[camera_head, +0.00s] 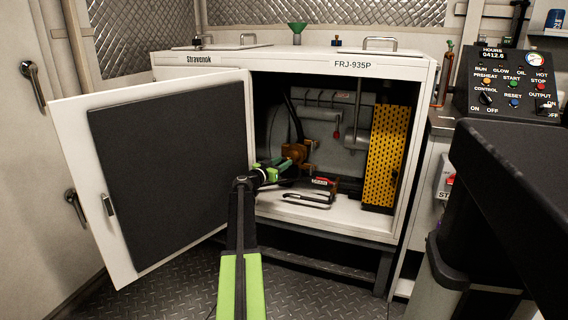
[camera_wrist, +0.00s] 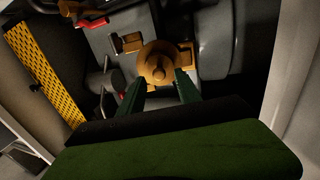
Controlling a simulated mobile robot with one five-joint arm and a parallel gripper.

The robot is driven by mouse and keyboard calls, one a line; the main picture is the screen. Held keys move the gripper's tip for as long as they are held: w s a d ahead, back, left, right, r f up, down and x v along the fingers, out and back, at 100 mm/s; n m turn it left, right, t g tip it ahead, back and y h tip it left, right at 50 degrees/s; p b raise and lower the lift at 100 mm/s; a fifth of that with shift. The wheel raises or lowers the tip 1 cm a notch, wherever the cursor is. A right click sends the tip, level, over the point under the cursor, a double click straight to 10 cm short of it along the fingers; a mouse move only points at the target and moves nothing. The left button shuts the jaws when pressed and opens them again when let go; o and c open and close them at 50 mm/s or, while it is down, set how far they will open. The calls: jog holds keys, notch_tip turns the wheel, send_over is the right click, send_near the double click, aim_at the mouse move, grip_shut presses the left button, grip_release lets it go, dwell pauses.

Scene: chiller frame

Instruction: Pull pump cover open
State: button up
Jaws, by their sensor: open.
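A brass-coloured round pump part (camera_head: 295,153) sits inside the open cabinet, towards its left side. In the wrist view the round part (camera_wrist: 158,66) has a raised centre knob and small side lugs. I cannot tell which piece of it is a separate cover. My gripper (camera_head: 281,163) reaches into the cabinet just in front of the pump. In the wrist view my gripper (camera_wrist: 159,82) is open, with one green finger at each lower side of the round part. Nothing is clearly held, and I cannot tell whether the fingers touch it.
The cabinet door (camera_head: 165,180) stands swung open to the left. A yellow perforated panel (camera_head: 385,160) stands inside on the right. A red-and-black item (camera_head: 322,183) and a metal loop (camera_head: 310,203) lie on the cabinet floor. A control panel (camera_head: 510,85) is at right.

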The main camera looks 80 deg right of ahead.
jog(key=v, duration=1.6)
jog(key=shift+d, duration=0.1)
jog(key=shift+c, duration=0.4)
